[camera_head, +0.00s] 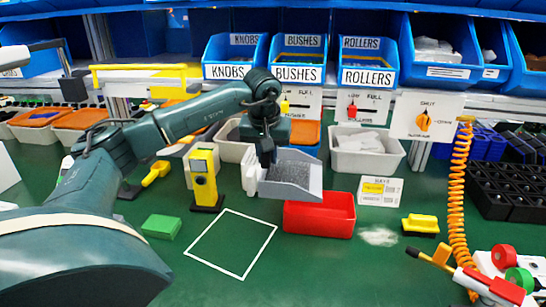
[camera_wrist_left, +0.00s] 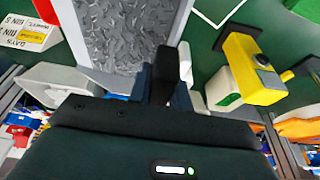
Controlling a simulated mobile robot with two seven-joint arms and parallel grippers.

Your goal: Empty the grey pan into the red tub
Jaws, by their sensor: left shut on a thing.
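The grey pan (camera_head: 292,192) holds a layer of small grey pieces and looks about level in the head view. My left gripper (camera_head: 267,155) is shut on the pan's near-gripper edge; in the left wrist view the dark fingers (camera_wrist_left: 166,78) grip that edge. The pan (camera_wrist_left: 182,22) and its grey load fill the top middle there. The red tub (camera_head: 320,217) stands on the green table, just in front and to the right of the pan. Its inside looks empty where I can see it. A red corner (camera_wrist_left: 46,10) shows at the wrist view's top left. My right gripper is out of view.
A yellow upright device (camera_head: 205,180) stands left of the pan, with a green block (camera_head: 161,227) and a white square outline in front. A pale spill (camera_head: 379,237) and a yellow brush (camera_head: 420,224) lie right of the tub. A white bin (camera_head: 365,152) stands behind.

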